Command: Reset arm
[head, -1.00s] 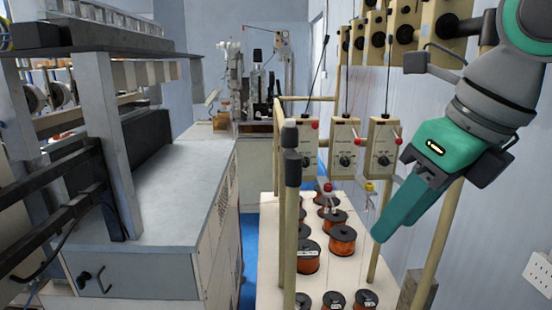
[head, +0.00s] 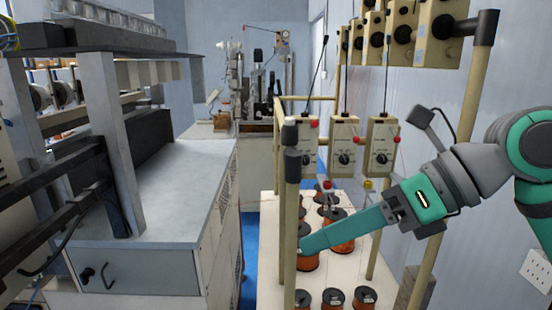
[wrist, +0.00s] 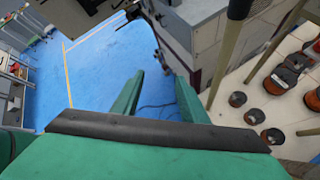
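My gripper is green with a grey wrist. In the head view (head: 318,240) it reaches in from the right and points left, in front of the spool stand. It overlaps the copper wire spools in that view; I cannot tell how near it is to them. In the wrist view its two green fingers (wrist: 158,98) stand apart with blue floor between them. Nothing is held between them.
Copper wire spools (head: 341,240) stand on a cream base (head: 385,285) under tensioner boxes (head: 382,147). Cream posts (head: 291,220) rise around them. A grey-topped cabinet (head: 185,185) stands left. Blue floor (wrist: 95,70) shows free room in the wrist view.

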